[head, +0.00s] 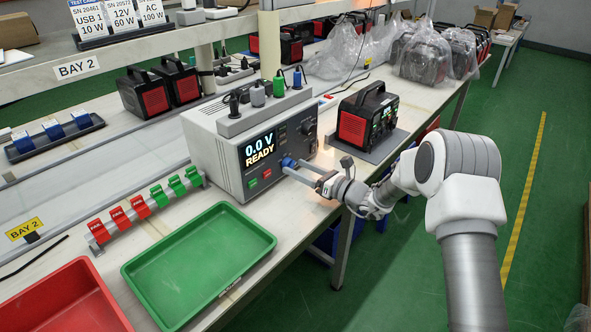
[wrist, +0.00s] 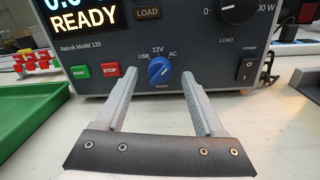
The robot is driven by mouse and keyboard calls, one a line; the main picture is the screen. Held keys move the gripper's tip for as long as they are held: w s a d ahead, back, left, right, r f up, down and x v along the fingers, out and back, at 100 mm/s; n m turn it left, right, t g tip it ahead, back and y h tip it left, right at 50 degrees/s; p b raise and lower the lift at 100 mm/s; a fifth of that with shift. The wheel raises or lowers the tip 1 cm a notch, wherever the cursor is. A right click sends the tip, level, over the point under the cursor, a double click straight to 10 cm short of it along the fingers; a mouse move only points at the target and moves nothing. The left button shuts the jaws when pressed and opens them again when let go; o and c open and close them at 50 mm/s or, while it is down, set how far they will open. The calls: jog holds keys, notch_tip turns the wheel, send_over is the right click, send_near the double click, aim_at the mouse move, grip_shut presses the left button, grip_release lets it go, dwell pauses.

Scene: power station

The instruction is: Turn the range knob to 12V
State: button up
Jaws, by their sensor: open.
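The grey tester (head: 215,150) shows "0.0 V READY" on its screen. Its blue range knob (wrist: 159,70) is low on the front panel, with USB at its left, 12V above and AC at its right. The knob's pale mark is too small to read surely. The knob also shows in the head view (head: 288,162). My gripper (wrist: 159,76) is open and empty, its fingertips left and right of the knob in the wrist view. In the head view my gripper (head: 290,168) is close to the panel; contact cannot be told.
Green START (wrist: 80,72) and red STOP (wrist: 110,69) buttons are left of the knob. A load dial (wrist: 237,5) and power switch (wrist: 245,70) are to its right. A black-red power unit (head: 365,118) stands right of the tester. A green tray (head: 200,250) lies in front.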

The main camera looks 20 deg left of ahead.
jog(key=shift+w+a, duration=0.25)
jog(key=shift+a, duration=0.45)
grip_shut()
